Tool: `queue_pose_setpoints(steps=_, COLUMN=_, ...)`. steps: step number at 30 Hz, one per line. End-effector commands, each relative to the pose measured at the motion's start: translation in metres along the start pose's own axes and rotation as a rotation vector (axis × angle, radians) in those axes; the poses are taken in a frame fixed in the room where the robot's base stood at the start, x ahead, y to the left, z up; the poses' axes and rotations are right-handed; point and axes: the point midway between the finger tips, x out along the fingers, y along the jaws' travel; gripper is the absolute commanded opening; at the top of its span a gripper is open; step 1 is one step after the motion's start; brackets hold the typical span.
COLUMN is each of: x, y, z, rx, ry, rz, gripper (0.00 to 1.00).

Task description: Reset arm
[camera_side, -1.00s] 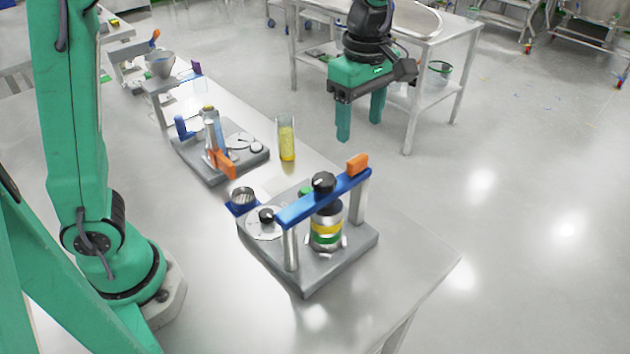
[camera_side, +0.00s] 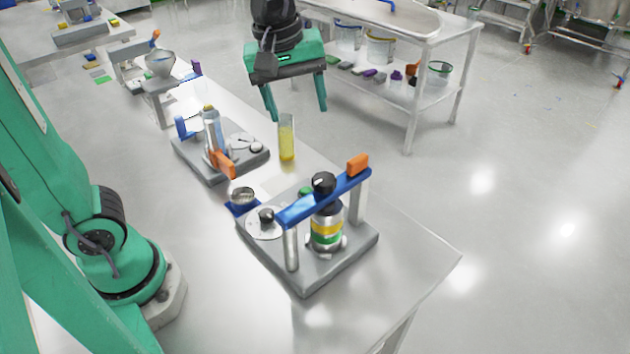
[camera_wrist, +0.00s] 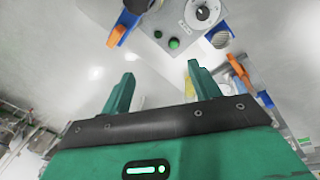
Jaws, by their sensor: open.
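My gripper (camera_side: 296,115) is green with a dark band. In the side view it is raised beyond the far edge of the table, above and behind a clear cup of yellow contents (camera_side: 287,142). Its two fingers are apart and nothing is between them. In the wrist view my gripper (camera_wrist: 162,85) also shows its two fingers spread and empty, with a grey device base (camera_wrist: 180,30) beyond them.
A grey base (camera_side: 310,262) carries a blue bar with an orange end (camera_side: 357,164) over a banded cylinder (camera_side: 326,230). Behind it stands another device (camera_side: 212,135) with an orange lever. A funnel stand (camera_side: 160,65) is farther back. The table's front right (camera_side: 410,245) is clear.

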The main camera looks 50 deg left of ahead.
Motion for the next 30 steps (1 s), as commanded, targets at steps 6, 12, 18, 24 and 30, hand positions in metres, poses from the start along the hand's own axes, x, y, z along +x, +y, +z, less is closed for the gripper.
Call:
queue_pose_setpoints(steps=6, x=-0.005, y=-0.042, z=-0.002, rx=0.255, ry=0.057, rz=0.063, gripper=0.62)
queue_pose_setpoints(steps=12, x=-0.004, y=-0.077, z=0.000, rx=0.495, ry=0.127, rz=0.101, gripper=0.62)
queue_pose_setpoints(steps=18, x=0.003, y=-0.110, z=0.004, rx=0.727, ry=0.209, rz=0.116, gripper=0.62)
queue_pose_setpoints(steps=24, x=0.012, y=-0.132, z=0.008, rx=0.895, ry=0.272, rz=0.111, gripper=0.62)
queue_pose_setpoints(steps=30, x=0.015, y=-0.138, z=0.010, rx=0.957, ry=0.294, rz=0.106, gripper=0.62)
